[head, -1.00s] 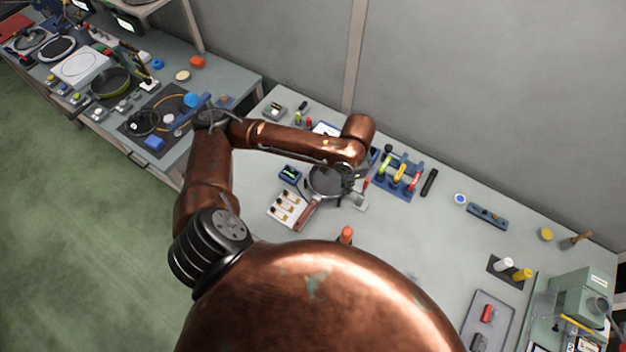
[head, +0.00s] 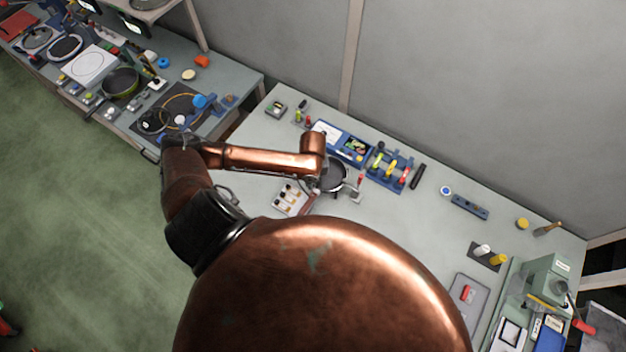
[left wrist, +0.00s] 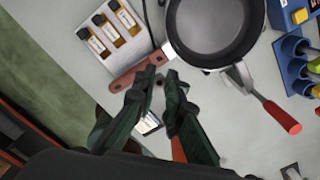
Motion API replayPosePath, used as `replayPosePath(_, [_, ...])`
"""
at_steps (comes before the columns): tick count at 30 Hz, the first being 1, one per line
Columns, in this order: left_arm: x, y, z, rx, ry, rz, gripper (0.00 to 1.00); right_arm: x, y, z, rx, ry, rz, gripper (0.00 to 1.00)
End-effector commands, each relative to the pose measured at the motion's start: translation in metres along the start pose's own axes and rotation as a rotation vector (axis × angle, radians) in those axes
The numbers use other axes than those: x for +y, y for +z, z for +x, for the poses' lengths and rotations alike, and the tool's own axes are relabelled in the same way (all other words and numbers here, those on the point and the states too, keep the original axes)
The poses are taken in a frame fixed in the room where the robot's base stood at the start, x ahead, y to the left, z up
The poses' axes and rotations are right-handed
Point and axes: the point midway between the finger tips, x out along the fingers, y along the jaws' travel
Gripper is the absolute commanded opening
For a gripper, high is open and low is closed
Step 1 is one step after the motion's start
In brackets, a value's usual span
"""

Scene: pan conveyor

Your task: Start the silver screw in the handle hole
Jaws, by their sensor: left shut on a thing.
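The dark round pan (left wrist: 210,28) lies on the bench, and also shows in the head view (head: 335,175). Its red-brown handle (left wrist: 128,76) lies at the pan's lower left, partly behind my fingers. My left gripper (left wrist: 162,80) is over the handle's pan end, its fingertips close together. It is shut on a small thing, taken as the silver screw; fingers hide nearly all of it. I cannot tell whether the screw touches the handle hole, which is hidden. In the head view my arm covers the gripper. My right gripper is not in view.
A red-handled clamp (left wrist: 262,98) stands at the pan's right. A pale tray with several small parts (left wrist: 112,32) is beside the handle. A blue rack with coloured tools (head: 393,168) stands behind.

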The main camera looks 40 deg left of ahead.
Motion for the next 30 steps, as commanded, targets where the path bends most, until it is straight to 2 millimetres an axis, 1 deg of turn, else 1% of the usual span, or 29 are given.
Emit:
replayPosePath(4, [0.001,0.0,0.001,-0.001,0.0,0.013,0.01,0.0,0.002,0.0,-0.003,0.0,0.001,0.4])
replayPosePath(11, [0.001,0.0,0.001,0.0,0.0,0.011,0.01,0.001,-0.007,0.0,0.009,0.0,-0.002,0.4])
replayPosePath(18, [0.001,0.002,-0.002,-0.002,-0.005,0.01,0.01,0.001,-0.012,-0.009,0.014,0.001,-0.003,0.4])
replayPosePath(30, [0.001,0.001,0.037,-0.001,-0.006,0.01,0.01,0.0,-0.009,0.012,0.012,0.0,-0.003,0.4])
